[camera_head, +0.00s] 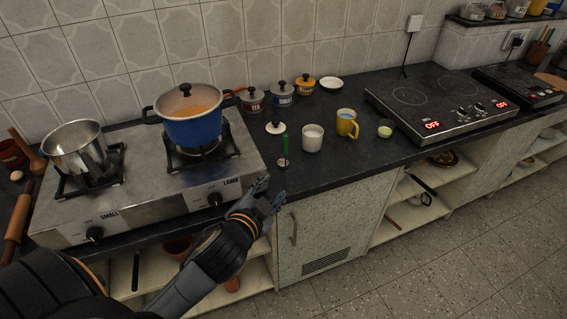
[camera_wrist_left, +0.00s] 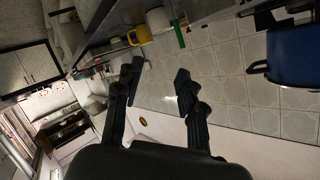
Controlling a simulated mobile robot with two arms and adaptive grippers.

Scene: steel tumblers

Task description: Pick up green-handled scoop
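The green-handled scoop (camera_head: 285,146) is on the dark counter, right of the gas stove, its green handle pointing up and its metal end low. Its green part also shows in the left wrist view (camera_wrist_left: 180,38), near the top. My left gripper (camera_head: 273,188) is in front of the counter edge, nearer the camera than the scoop and apart from it. In the left wrist view its two fingers (camera_wrist_left: 160,70) are spread with nothing between them. My right gripper is in neither view.
A white mug (camera_head: 312,138) and a yellow mug (camera_head: 346,124) stand right of the scoop. A white-lidded item (camera_head: 275,127) is just behind it. The stove (camera_head: 150,185) with a blue pot (camera_head: 191,125) is to the left. Counter right of the scoop's front is bare.

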